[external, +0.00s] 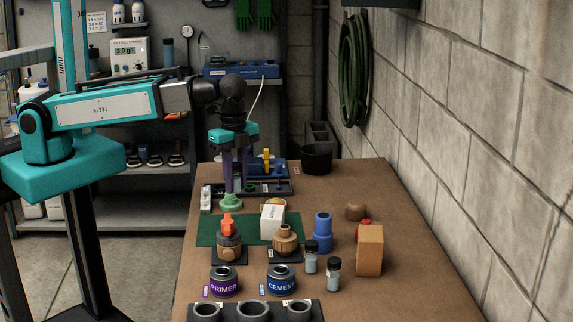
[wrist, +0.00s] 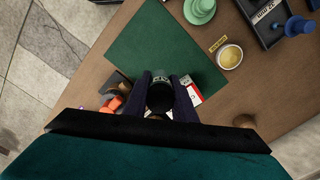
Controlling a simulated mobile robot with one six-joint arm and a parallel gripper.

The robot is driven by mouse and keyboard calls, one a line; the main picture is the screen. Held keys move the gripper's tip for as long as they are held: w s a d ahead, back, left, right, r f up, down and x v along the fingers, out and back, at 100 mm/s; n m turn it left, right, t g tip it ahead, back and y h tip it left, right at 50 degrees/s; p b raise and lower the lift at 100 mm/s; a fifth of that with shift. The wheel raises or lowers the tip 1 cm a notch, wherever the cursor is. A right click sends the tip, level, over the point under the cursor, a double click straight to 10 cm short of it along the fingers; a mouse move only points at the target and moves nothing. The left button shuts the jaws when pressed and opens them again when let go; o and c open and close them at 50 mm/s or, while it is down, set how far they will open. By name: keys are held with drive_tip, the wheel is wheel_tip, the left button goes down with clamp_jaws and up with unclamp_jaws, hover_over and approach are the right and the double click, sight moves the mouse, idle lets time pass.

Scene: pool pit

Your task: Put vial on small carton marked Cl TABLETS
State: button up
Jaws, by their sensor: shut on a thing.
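My gripper (external: 236,188) hangs over the left part of the green mat (external: 208,229). In the wrist view, my gripper (wrist: 163,90) is shut on what looks like the vial (wrist: 159,91), with a black cap and a pale label. In the external view the held thing is hard to make out between the fingers. A white carton (external: 272,222) stands on the mat, right of and nearer than my gripper. In the wrist view, the white carton (wrist: 194,96) with a red mark is partly hidden behind the right finger. Its lettering is not readable.
A green fitting (external: 230,203) stands close under my gripper. An orange-topped fitting (external: 228,235) and a tan fitting (external: 285,240) stand in front. Two black-capped vials (external: 311,257), a blue fitting (external: 323,228) and a tan block (external: 369,250) are to the right.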

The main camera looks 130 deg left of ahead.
sight(273, 211)
drive_tip(key=shift+w+a+f+b, duration=0.15)
drive_tip(key=shift+w+a+b, duration=0.2)
drive_tip(key=shift+w+a, duration=0.7)
drive_tip(key=shift+w+a+f+b, duration=0.1)
drive_tip(key=shift+w+a+b, duration=0.35)
drive_tip(key=shift+w, duration=1.1)
drive_tip(key=shift+w+a+f+b, duration=0.15)
drive_tip(key=shift+w+a+b, duration=0.15)
drive_tip(key=shift+w+a, duration=0.75)
drive_tip(key=shift+w+d, duration=0.2)
drive_tip(key=shift+w, duration=0.15)
drive_tip(key=shift+w+a, duration=0.1)
drive_tip(key=shift+w, duration=0.1)
drive_tip(key=shift+w+a+f+b, duration=0.1)
drive_tip(key=shift+w+f+b, duration=0.05)
drive_tip(key=shift+f+b, duration=1.35)
drive_tip(key=shift+f, duration=0.3)
drive_tip(key=shift+f, duration=0.1)
drive_tip(key=o, duration=1)
